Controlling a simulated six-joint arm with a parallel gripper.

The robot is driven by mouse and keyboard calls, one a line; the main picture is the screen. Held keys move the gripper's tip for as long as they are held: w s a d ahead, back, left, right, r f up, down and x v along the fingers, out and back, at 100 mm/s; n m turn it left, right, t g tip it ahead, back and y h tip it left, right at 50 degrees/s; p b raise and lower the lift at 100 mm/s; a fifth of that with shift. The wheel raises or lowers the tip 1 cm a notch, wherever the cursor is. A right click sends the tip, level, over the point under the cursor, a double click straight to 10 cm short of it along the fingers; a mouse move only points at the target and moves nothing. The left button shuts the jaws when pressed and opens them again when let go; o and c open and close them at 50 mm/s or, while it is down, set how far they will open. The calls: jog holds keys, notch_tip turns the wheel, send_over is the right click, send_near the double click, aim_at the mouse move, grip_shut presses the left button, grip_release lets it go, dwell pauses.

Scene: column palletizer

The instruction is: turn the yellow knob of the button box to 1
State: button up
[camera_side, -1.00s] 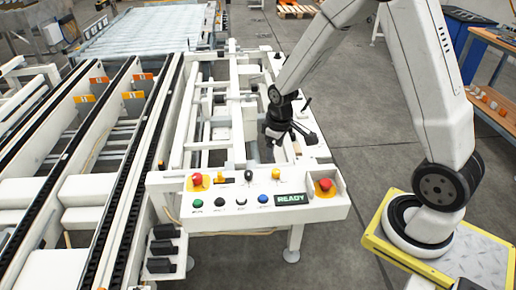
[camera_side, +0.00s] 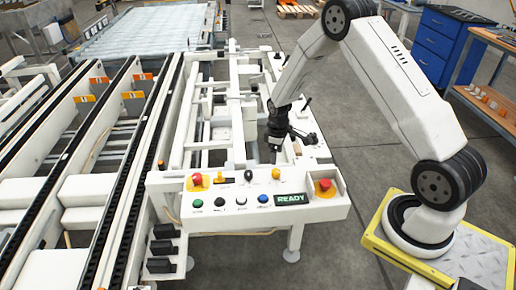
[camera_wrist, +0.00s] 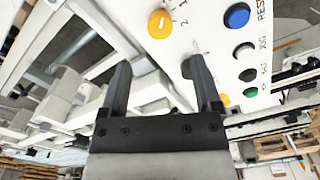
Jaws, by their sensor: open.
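The yellow knob (camera_side: 276,174) stands on the sloped white face of the button box (camera_side: 325,208). In the wrist view the yellow knob (camera_wrist: 159,23) shows large at the top, with a 1 and a 2 printed beside it. I cannot tell which mark it points to. My gripper (camera_wrist: 159,78) is open and empty. Its two black fingers reach toward the panel, apart from the knob. In the side view my gripper (camera_side: 276,142) is behind and above the box, and its fingers are hard to make out.
A black knob (camera_side: 248,176) and a red button (camera_side: 197,180) are left of the yellow knob. Below are green, black, white and blue buttons and a READY display (camera_side: 292,199). A red emergency button (camera_side: 325,185) is at the right. Conveyor rails (camera_side: 120,150) lie left.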

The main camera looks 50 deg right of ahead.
aim_at(275, 171)
jog(key=shift+f, duration=3.75)
grip_shut()
